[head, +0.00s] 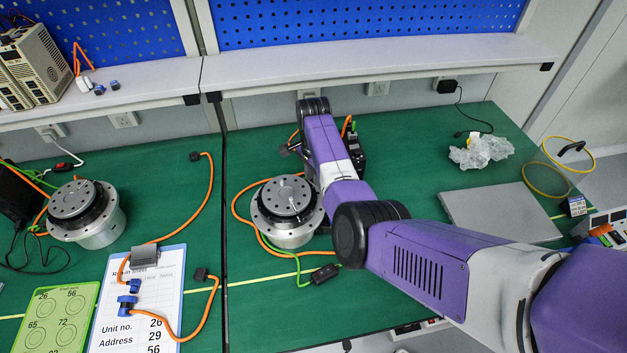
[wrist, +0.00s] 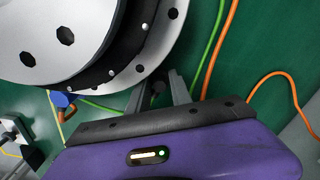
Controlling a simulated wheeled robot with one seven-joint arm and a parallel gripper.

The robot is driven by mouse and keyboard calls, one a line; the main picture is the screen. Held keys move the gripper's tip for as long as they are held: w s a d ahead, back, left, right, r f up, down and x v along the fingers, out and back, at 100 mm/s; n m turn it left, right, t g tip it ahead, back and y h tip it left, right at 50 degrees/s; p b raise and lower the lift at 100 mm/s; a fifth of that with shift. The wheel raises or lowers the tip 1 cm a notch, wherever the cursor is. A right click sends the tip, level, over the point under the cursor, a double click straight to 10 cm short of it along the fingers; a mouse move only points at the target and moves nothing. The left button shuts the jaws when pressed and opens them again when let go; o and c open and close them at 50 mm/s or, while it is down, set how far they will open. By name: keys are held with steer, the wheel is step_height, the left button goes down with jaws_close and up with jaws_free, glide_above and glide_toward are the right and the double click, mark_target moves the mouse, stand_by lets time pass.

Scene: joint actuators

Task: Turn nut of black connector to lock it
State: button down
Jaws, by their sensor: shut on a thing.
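The silver round actuator (head: 288,208) stands on the green table in front of my arm. It fills the upper left of the wrist view (wrist: 50,40). In the wrist view my gripper (wrist: 160,83) is at the actuator's lower rim, its two grey fingers closed around a small dark part (wrist: 158,88). This appears to be the nut of the black connector; most of it is hidden by the fingers and shadow, so its thread and seating cannot be seen.
A blue connector (wrist: 62,100) sits below the actuator in the wrist view. Orange (wrist: 217,50) and green cables run beside the fingers. A black box (head: 357,150) stands close to my forearm. A second actuator (head: 88,214) and a clipboard (head: 112,325) are at left; a grey plate (head: 498,213) lies right.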

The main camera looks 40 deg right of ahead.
steer(key=shift+m, duration=0.6)
steer(key=c, duration=1.1)
jaws_free()
steer(key=shift+r, duration=0.1)
steer(key=shift+r, duration=3.8)
